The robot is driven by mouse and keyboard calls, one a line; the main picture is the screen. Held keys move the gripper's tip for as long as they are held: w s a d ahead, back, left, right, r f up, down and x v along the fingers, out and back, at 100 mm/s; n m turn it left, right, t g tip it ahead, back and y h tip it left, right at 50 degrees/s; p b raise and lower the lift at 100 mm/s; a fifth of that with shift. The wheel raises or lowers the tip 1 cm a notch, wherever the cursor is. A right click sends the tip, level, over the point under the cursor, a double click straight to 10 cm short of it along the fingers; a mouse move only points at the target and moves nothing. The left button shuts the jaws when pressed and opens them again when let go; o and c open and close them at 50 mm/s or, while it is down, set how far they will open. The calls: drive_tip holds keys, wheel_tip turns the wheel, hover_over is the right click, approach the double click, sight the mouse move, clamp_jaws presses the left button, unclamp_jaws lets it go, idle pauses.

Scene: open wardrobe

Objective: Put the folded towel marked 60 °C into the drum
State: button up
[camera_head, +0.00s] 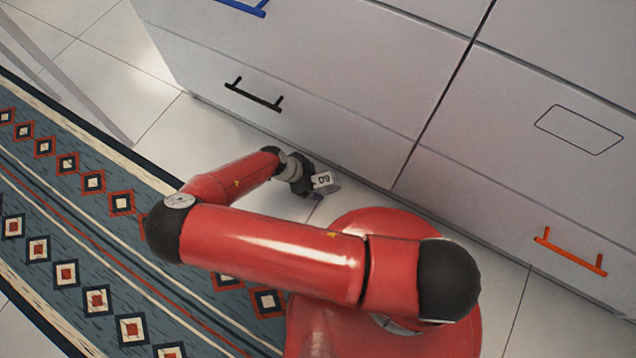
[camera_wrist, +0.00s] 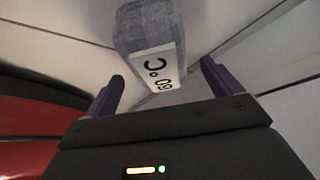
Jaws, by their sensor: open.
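The folded towel (camera_wrist: 142,24) is a small grey block with a white label reading 60 °C. In the wrist view it stands just ahead of my gripper (camera_wrist: 162,70), its near end between the two purple fingertips. The fingers are open, with a visible gap on the right side of the towel. In the head view the towel (camera_head: 332,192) is low by the base of the drawer front, its label partly showing at my gripper (camera_head: 314,184). I cannot tell whether a finger touches it. The drum is not in view.
A grey drawer front stands behind, with a black handle (camera_head: 253,95), a blue handle (camera_head: 247,6) and an orange handle (camera_head: 570,251). A patterned rug (camera_head: 68,205) lies on the pale tiled floor at left. A light panel edge (camera_head: 65,75) stands at upper left.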

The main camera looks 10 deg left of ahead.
sight(315, 181)
drive_tip(key=x, duration=0.3)
drive_tip(key=shift+f, duration=0.25)
drive_tip(key=c, duration=1.2)
drive_tip(key=shift+o, duration=0.2)
drive_tip(key=shift+r, duration=0.15)
